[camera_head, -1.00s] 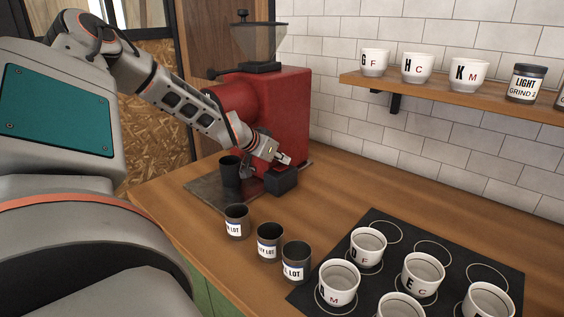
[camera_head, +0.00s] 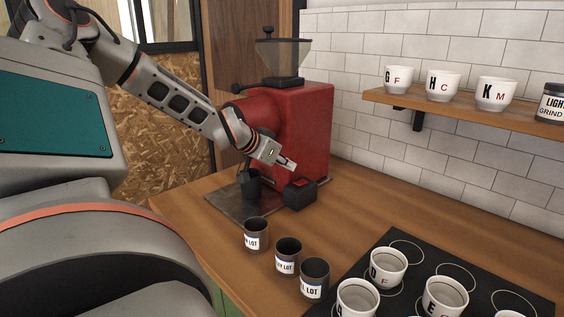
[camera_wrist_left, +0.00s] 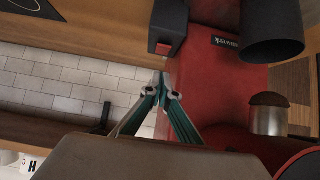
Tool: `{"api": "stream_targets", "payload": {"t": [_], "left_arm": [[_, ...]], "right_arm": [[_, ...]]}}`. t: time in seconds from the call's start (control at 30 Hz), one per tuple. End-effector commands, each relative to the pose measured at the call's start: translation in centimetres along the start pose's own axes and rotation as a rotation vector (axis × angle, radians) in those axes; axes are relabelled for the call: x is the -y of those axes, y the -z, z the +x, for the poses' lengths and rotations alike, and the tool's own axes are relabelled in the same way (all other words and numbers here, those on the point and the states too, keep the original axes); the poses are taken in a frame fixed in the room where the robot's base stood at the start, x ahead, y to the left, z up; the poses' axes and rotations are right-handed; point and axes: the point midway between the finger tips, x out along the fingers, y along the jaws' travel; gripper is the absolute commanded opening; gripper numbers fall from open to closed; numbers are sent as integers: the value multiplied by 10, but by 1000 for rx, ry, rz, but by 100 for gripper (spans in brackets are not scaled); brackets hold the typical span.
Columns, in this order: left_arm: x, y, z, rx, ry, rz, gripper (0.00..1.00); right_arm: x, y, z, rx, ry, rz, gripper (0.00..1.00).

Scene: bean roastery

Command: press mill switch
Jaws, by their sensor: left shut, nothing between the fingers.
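The red mill (camera_head: 290,125) stands on the wooden counter against the tiled wall. Its switch is a small black box (camera_head: 300,196) with a red button (camera_head: 302,183) on top, in front of the mill. The box (camera_wrist_left: 168,22) and red button (camera_wrist_left: 164,49) also show at the top middle of the left wrist view. My left gripper (camera_head: 288,164) is shut and empty, just above and left of the switch box, apart from it. Its closed fingertips (camera_wrist_left: 161,88) point toward the button side in the left wrist view. My right gripper is out of view.
Several labelled dark tins (camera_head: 256,236) stand in front. White cups (camera_head: 388,268) sit on a black mat (camera_head: 405,247) at right. A wall shelf (camera_head: 465,107) holds more cups.

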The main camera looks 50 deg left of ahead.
Motion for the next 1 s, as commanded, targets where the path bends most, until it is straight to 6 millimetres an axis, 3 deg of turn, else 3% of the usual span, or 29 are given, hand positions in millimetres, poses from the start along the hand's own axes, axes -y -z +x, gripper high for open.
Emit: {"api": "stream_targets", "payload": {"t": [0.3, 1.0], "left_arm": [[0, 0, -29, 1, 0, 0, 0], [0, 0, -31, 0, 0, 0, 0]], "right_arm": [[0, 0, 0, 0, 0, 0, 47], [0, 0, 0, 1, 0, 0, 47]]}}
